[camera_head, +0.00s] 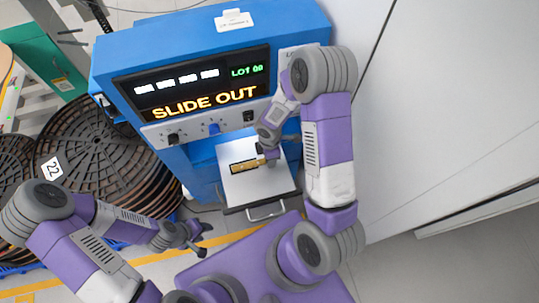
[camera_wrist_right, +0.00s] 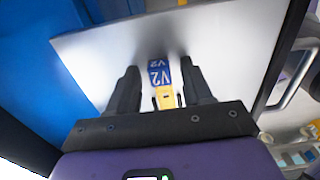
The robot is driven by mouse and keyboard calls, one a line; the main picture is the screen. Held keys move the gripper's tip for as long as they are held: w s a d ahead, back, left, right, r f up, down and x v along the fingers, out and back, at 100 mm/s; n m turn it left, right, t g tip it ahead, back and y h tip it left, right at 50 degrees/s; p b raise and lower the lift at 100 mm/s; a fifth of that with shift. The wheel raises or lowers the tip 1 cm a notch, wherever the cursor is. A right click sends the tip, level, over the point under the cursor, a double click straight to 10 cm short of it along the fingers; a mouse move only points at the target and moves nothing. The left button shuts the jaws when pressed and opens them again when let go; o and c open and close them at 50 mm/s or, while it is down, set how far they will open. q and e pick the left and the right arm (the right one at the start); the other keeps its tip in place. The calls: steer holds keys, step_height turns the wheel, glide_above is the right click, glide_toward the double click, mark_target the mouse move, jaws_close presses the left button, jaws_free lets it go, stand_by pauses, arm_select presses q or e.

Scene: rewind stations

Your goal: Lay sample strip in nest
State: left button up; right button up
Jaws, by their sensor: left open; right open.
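A white tray (camera_head: 262,187) stands out from the blue machine in the head view. A small gold piece with dark parts (camera_head: 244,166) lies on it; I cannot tell whether this is the nest. My right gripper (camera_head: 270,157) is low over the tray beside the gold piece. In the right wrist view its fingers (camera_wrist_right: 160,68) are open, either side of a blue piece marked V2 (camera_wrist_right: 159,75) and a yellow piece (camera_wrist_right: 166,98). The strip's exact seating is unclear. My left gripper (camera_head: 198,243) is open and empty, away from the tray.
The blue machine (camera_head: 270,30) has a display (camera_head: 205,90) reading SLIDE OUT and LOT 09. The tray has a front handle (camera_head: 265,212). Stacks of dark reels (camera_head: 105,150) stand at the left. A pale wall (camera_head: 440,110) is at the right.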

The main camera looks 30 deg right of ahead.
steer(key=shift+r, duration=0.1)
steer(key=shift+r+p, duration=0.35)
step_height(320, 180, up, 11)
steer(key=p, duration=0.4)
steer(key=shift+r, duration=0.2)
